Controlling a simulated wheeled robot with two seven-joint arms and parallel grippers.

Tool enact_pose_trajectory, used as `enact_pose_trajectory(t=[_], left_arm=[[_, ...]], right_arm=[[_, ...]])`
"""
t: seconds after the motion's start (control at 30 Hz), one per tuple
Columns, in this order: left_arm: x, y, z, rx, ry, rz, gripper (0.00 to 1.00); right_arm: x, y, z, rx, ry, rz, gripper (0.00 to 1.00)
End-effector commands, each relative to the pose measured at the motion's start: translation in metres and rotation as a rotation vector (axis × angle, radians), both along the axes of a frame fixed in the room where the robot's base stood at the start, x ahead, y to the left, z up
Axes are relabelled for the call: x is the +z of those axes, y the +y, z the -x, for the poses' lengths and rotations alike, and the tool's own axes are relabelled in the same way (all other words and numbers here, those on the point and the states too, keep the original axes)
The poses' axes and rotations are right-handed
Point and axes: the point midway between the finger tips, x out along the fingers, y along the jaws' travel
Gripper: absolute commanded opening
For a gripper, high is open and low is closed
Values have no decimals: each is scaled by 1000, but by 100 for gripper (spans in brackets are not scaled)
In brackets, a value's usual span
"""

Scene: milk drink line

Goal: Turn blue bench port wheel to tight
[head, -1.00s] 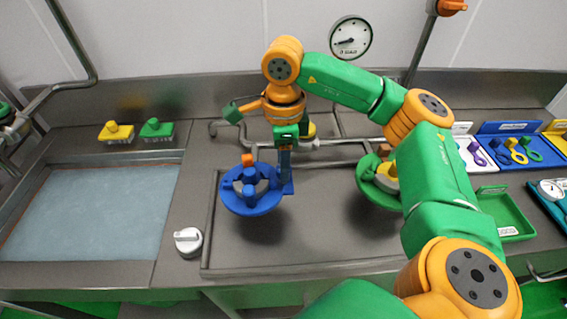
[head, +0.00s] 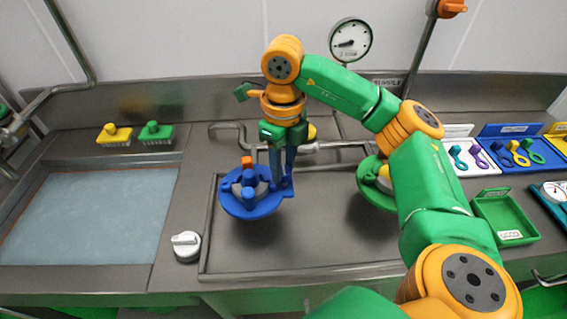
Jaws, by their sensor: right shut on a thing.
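The blue bench port wheel (head: 236,207) sits left of the middle in the head view, over the steel bench. It has a blue hub, a grey inner part, an orange piece at its back edge and a blue upright part on its right side. My right gripper (head: 283,178) reaches down from above, fingers pointing down, and is shut on the blue wheel at that right side. The exact contact is small and partly hidden by the fingers. My left gripper is out of view.
A green wheel (head: 368,190) stands to the right, partly behind my right arm. Pipes run behind the wheels. A green tray (head: 505,212) is at right. The bench between the wheels is clear.

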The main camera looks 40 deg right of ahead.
Motion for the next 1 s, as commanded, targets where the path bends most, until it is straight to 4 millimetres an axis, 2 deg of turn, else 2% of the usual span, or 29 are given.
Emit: enact_pose_trajectory(t=[0.7, 0.73, 0.8, 0.83, 1.0], left_arm=[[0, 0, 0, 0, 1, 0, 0], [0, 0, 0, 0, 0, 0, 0], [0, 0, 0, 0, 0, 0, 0], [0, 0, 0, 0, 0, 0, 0], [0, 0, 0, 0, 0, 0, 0]], right_arm=[[1, 0, -1, -68, -3, 0, 0], [1, 0, -1, -68, -3, 0, 46], [1, 0, -1, -67, -3, 0, 65], [1, 0, -1, -67, -3, 0, 71], [1, 0, 0, -66, -2, -1, 71]])
